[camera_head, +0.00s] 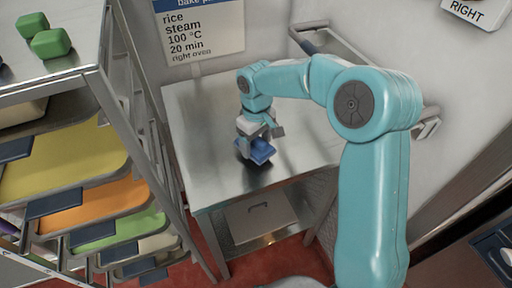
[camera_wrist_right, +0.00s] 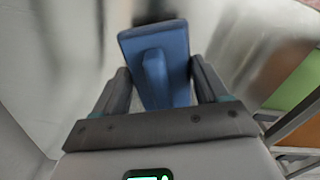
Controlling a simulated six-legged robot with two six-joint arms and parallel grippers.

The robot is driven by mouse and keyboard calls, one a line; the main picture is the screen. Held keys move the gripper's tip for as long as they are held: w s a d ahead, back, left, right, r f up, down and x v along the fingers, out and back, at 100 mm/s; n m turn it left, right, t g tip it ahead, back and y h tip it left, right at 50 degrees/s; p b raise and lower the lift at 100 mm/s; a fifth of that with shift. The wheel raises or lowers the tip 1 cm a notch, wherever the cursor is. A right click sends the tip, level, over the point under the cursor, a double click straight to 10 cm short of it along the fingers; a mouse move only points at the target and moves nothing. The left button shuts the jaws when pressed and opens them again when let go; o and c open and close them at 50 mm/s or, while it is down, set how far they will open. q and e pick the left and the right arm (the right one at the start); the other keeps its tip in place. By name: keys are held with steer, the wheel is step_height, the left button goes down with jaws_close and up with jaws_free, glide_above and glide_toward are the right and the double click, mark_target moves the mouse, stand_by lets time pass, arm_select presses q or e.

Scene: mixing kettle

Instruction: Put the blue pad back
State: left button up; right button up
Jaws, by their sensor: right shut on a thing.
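The blue pad (camera_head: 259,152) is at my right gripper (camera_head: 256,140), over the steel table (camera_head: 200,110). In the right wrist view the blue pad (camera_wrist_right: 157,50) is a flat block with a raised grip bar. The bar lies between the two dark fingers of my right gripper (camera_wrist_right: 158,85), which is shut on the pad. In the head view the pad is close to the table top; I cannot tell whether it touches. My left gripper is not in view.
A rack of coloured trays (camera_head: 75,160) stands at the left, with green blocks (camera_head: 50,42) on its top. A sign (camera_head: 200,30) hangs on the back wall. A metal rail (camera_head: 350,55) runs along the table's right side. The table's front left is clear.

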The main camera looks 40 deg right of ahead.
mark_target(257, 149)
step_height(257, 149, down, 3)
steer(key=shift+s+d+r, duration=0.1)
steer(key=o, duration=1.4)
step_height(257, 149, up, 12)
steer(key=shift+r, duration=0.1)
